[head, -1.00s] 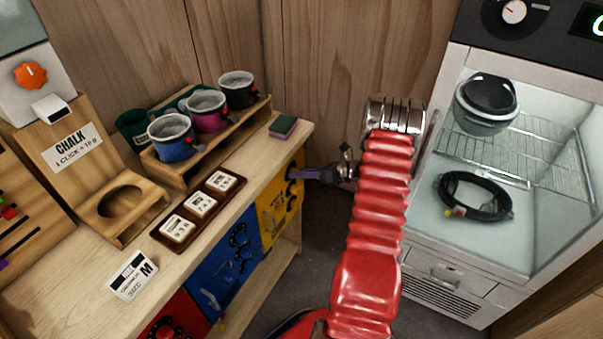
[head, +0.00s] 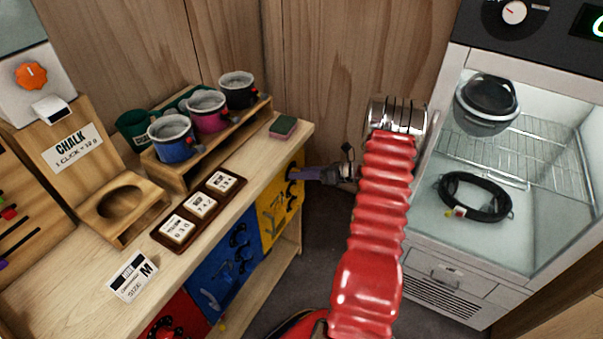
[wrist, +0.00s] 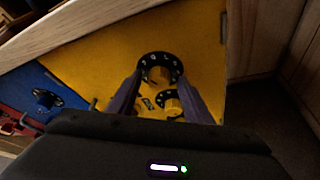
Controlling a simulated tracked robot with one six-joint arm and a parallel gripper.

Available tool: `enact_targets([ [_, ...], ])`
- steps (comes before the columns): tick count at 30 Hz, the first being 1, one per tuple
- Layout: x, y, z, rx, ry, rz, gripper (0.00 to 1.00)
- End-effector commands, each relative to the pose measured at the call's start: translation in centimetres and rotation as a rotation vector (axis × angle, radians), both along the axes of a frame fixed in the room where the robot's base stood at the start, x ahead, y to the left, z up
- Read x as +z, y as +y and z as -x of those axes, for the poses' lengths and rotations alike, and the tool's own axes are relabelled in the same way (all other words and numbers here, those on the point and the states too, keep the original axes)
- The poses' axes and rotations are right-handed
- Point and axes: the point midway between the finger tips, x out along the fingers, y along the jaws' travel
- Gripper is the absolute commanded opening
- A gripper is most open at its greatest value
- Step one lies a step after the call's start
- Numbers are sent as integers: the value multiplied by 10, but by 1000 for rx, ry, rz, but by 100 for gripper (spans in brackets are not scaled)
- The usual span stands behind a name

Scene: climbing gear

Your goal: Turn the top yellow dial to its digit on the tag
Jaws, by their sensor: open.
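The yellow door (head: 283,203) is at the right end of the bench front. In the wrist view the top yellow dial (wrist: 158,70) is a black ring with white marks and a yellowish knob, and a lower dial (wrist: 172,103) sits beneath it. My gripper (wrist: 160,80) is open, with its purple fingers on either side of the top dial; I cannot tell whether they touch it. In the head view my gripper (head: 300,174) points left at the door's upper part and hides the top dial. Tags (head: 200,205) lie in a brown tray (head: 240,187); their digits are too small to read.
Blue (head: 225,270) and red (head: 175,320) doors with dials are to the left. A rack of mugs (head: 205,150) and a sponge (head: 283,126) stand on the bench. A glass-fronted cabinet (head: 470,290) is close on the right of my arm.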

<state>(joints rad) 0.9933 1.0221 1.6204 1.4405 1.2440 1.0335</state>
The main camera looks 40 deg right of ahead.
Motion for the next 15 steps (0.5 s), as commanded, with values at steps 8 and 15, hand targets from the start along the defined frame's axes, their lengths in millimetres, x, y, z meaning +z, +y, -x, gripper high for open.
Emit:
enact_targets([
  [8, 12, -19, 29, -5, -1, 0, 46],
  [15, 22, -32, 51, -2, -1, 2, 46],
])
